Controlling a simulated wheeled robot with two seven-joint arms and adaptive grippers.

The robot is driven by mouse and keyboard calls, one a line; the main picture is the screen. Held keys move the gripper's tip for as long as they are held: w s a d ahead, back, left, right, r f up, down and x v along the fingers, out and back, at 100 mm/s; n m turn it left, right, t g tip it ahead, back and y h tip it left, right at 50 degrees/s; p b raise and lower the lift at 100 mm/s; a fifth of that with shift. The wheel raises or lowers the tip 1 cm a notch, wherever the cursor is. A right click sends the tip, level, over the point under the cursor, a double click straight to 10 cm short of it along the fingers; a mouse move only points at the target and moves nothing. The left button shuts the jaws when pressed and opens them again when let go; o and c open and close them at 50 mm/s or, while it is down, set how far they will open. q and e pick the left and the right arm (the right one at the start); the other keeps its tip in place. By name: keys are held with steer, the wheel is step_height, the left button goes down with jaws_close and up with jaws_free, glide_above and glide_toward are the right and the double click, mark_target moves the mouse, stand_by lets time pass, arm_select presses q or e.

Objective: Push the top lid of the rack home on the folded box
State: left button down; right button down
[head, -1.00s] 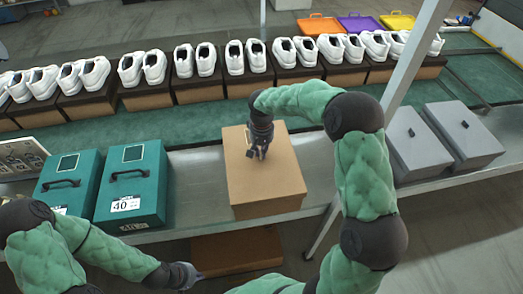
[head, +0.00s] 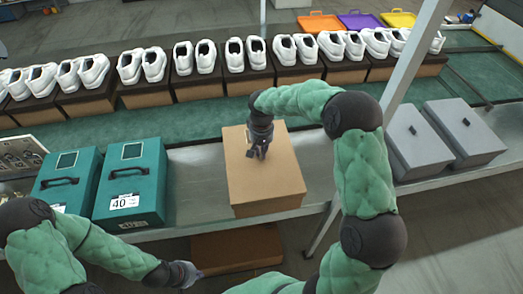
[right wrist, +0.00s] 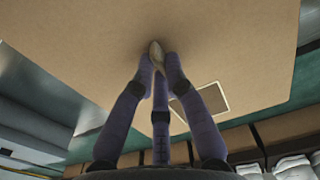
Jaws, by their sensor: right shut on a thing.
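A brown cardboard box with its top lid (head: 262,180) on stands on the metal rack in the middle of the head view. The lid's flat top fills much of the right wrist view (right wrist: 80,50). My right gripper (head: 258,153) points down at the far half of the lid. The lid's seating at the far side is hidden. My left gripper (head: 189,273) is low at the front, away from the box; its fingers are too small to judge.
Two teal boxes (head: 133,180) stand left of the cardboard box, and two grey boxes (head: 465,130) stand to the right beyond a metal post (head: 410,60). White shoes on brown boxes (head: 247,85) line the green belt behind. Another brown box (head: 237,250) lies below the rack.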

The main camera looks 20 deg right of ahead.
steer(key=c, duration=1.2)
jaws_free()
